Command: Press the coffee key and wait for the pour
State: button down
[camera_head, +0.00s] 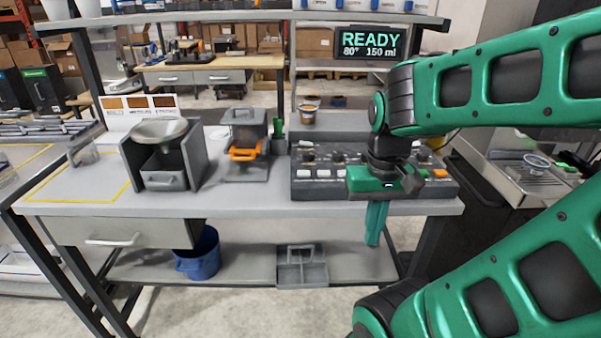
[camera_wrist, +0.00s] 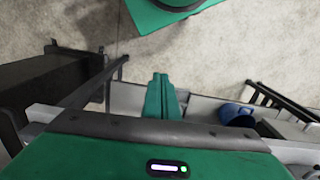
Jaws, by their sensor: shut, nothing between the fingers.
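A grey key panel (camera_head: 318,187) with several small keys lies on the right part of the bench. I cannot tell which key is the coffee key. A display (camera_head: 368,42) above it reads READY, 80°, 150 ml. My gripper (camera_head: 374,240) is shut and empty. It points down in front of the panel and the bench's front edge, apart from the keys as far as I can tell, and hides part of the panel's right side. In the wrist view my closed fingers (camera_wrist: 162,82) show over the floor and bench edge, with no key visible there.
A grey hopper machine (camera_head: 163,160) and an orange-handled dispenser (camera_head: 246,150) stand left of the panel. A small brown cup (camera_head: 308,112) is behind it. A blue bucket (camera_head: 200,258) and a grey caddy (camera_head: 301,268) sit on the lower shelf. Bare bench top lies at left.

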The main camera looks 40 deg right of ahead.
jog(key=w+d+r+h, duration=0.2)
jog(key=w+d+r, duration=0.1)
jog(key=w, duration=0.3)
jog(key=w+d+r+h, duration=0.2)
jog(key=w+d+r, duration=0.1)
jog(key=w, duration=0.4)
notch_tip(320, 180, up, 6)
jog(key=m+t+h, duration=0.1)
jog(key=h, duration=0.4)
send_over(300, 174)
jog(key=shift+r, duration=0.1)
jog(key=shift+f, duration=4.45)
jog(key=shift+f, duration=0.35)
